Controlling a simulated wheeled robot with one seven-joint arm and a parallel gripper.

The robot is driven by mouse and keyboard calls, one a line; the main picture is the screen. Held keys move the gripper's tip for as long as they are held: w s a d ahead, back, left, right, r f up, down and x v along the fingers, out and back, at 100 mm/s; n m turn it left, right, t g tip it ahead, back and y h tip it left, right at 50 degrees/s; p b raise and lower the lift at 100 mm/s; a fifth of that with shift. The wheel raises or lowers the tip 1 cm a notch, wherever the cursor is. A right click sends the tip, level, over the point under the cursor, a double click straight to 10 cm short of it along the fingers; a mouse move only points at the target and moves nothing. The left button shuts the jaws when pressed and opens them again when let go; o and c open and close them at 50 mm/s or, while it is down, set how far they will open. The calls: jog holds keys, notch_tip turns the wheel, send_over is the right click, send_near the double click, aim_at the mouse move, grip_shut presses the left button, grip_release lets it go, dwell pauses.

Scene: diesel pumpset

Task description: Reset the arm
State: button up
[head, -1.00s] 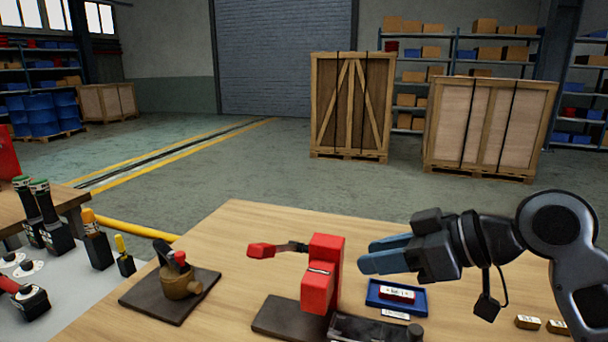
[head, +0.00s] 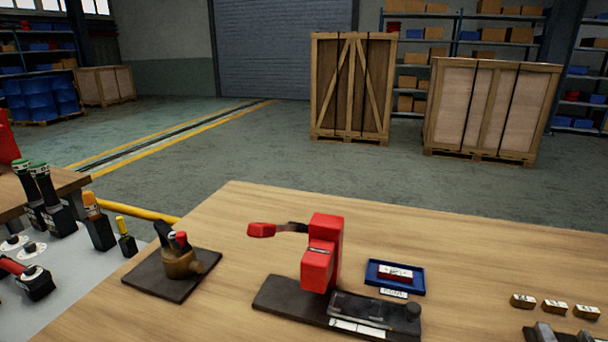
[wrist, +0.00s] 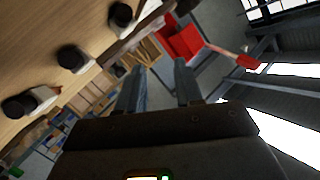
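My gripper (wrist: 160,90) shows only in the wrist view. Its two blue-grey fingers stand apart with a gap between them and nothing held. The arm and gripper are out of the head view. The wrist view is steeply tilted, with a red object (wrist: 181,40) beyond the fingertips and several black round knobs (wrist: 72,58) at the upper left. The fingers touch nothing that I can see.
On the wooden table (head: 255,215) stand a red lever device (head: 322,255) on a dark base, a brass valve-like part (head: 180,262) on a dark plate, a blue tray (head: 373,276) and brass blocks (head: 554,306). A control panel (head: 70,300) is at left. Crates (head: 352,85) stand behind.

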jog(key=s+d+r+n+h, duration=0.1)
jog(key=s+d, duration=0.3)
jog(key=s, duration=0.5)
jog(key=s+d+n+h, duration=0.1)
jog(key=s+d+h, duration=0.15)
jog(key=s, duration=0.55)
jog(key=s+d+r+n, duration=0.1)
jog(key=s+d, duration=0.3)
jog(key=s, duration=0.5)
jog(key=shift+g, duration=0.3)
notch_tip(320, 180, down, 6)
jog(key=b, duration=0.5)
jog(key=shift+w+r, duration=0.15)
